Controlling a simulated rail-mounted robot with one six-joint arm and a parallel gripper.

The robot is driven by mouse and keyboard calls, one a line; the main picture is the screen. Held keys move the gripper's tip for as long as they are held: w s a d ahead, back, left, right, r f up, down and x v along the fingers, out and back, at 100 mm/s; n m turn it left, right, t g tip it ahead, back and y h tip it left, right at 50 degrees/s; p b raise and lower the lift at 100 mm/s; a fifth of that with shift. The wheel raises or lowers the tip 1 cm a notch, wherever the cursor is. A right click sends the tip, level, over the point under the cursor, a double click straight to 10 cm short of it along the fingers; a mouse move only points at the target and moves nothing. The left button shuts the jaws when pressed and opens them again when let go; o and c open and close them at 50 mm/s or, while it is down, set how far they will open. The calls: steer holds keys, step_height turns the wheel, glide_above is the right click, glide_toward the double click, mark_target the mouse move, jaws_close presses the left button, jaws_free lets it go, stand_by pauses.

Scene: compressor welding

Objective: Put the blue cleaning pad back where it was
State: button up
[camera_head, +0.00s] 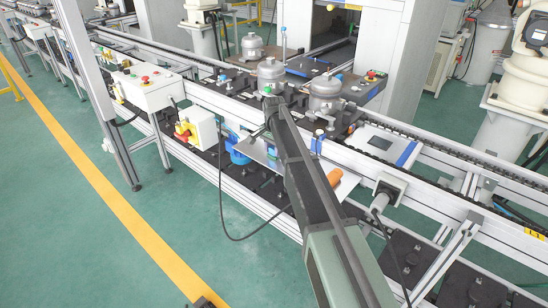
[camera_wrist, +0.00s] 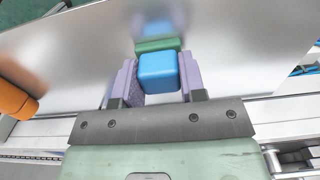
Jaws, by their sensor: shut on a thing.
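In the wrist view, my gripper (camera_wrist: 158,62) has its two purple fingers shut on the sides of the blue cleaning pad (camera_wrist: 158,72). A green layer (camera_wrist: 158,45) shows on the pad's far side. The pad is at a shiny metal plate (camera_wrist: 240,50), with a blurred blue reflection beyond it. I cannot tell whether the pad touches the plate. In the head view, the plate (camera_head: 262,158) shows beside my arm at the front of the line. My arm hides the pad and the fingertips there.
An orange cylindrical handle (camera_head: 335,177) is at the plate's right end, and at the left in the wrist view (camera_wrist: 14,100). Grey compressors (camera_head: 325,92) stand on the line behind my arm. A white control box (camera_head: 147,91) stands left. Green floor at the left is open.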

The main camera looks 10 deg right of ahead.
steer(key=shift+r, duration=0.15)
steer(key=shift+f, duration=0.2)
steer(key=o, duration=0.8)
steer(key=shift+r, duration=0.15)
step_height(320, 180, up, 12)
steer(key=r+p, duration=0.1)
steer(key=p, duration=1.2)
steer(key=s+n, duration=0.3)
steer(key=s, duration=0.9)
steer(key=s+n, duration=0.3)
steer(key=s, duration=0.9)
steer(key=s+f+n, duration=0.1)
steer(key=s+n, duration=0.3)
steer(key=s, duration=0.8)
steer(key=shift+s+b, duration=0.35)
steer(key=shift+b, duration=0.05)
